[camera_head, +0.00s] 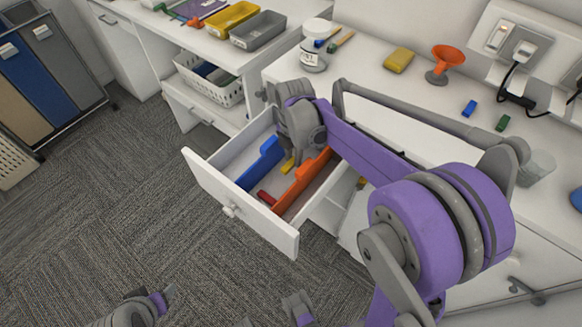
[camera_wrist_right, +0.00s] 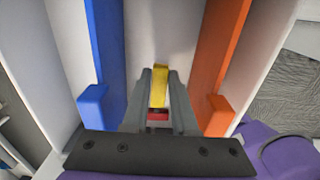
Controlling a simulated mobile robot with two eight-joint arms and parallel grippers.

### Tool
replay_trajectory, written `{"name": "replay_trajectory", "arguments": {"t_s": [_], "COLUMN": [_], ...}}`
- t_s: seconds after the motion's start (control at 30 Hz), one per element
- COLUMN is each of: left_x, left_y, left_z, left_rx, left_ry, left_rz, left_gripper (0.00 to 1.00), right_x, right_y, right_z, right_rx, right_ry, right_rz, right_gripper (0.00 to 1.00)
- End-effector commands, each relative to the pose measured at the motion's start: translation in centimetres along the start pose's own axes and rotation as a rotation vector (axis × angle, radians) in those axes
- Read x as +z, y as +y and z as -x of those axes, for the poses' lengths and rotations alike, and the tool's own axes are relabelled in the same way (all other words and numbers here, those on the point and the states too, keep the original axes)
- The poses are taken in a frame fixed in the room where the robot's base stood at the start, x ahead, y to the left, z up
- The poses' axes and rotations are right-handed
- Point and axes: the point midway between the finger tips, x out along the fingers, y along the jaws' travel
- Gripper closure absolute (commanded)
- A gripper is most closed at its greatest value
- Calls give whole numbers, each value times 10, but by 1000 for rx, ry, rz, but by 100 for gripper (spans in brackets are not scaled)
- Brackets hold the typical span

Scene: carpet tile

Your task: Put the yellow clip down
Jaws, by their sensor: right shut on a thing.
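The yellow clip (camera_head: 288,165) is inside the open drawer, low in the middle compartment between the blue and orange dividers. My right gripper (camera_head: 298,148) reaches down into the drawer from above. In the right wrist view its fingers (camera_wrist_right: 160,80) are shut on the yellow clip (camera_wrist_right: 160,88), which stands lengthwise between them. A red piece (camera_head: 267,197) lies in the same compartment, towards the drawer front; a bit of red (camera_wrist_right: 157,116) also shows between the fingers in the wrist view. Purple and grey parts of mine show at the bottom left; the left fingertips are not clear.
The blue divider (camera_head: 259,165) and orange divider (camera_head: 302,182) stand close on either side of my right gripper. The white drawer front (camera_head: 238,205) sticks out over the carpet. The counter holds a yellow sponge (camera_head: 399,60), an orange funnel (camera_head: 447,60), a jar (camera_head: 313,56) and small blocks.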

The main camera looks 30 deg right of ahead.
Motion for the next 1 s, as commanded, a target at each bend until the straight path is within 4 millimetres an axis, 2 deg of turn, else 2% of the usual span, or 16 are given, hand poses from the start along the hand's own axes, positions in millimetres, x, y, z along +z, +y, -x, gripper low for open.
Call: {"name": "replay_trajectory", "arguments": {"t_s": [0.17,0.4,0.77,0.8,0.97,1.0], "left_x": [1,3,4,5,4,4], "left_y": [0,0,0,0,0,0], "left_z": [-2,-6,-8,-8,-8,-8], "left_rx": [0,0,0,0,0,0], "left_ry": [-1,-2,-3,-3,-3,-3], "left_rz": [0,0,0,0,0,0], "left_gripper": [38,38,38,38,38,38], "right_x": [0,0,0,0,0,0], "right_y": [0,0,0,0,0,0], "right_z": [-15,-46,-50,-51,-50,-50], "right_rx": [0,0,0,0,0,0], "right_ry": [0,0,0,0,0,0], "right_rz": [0,0,0,0,0,0], "right_gripper": [100,100,100,73,44,44]}}
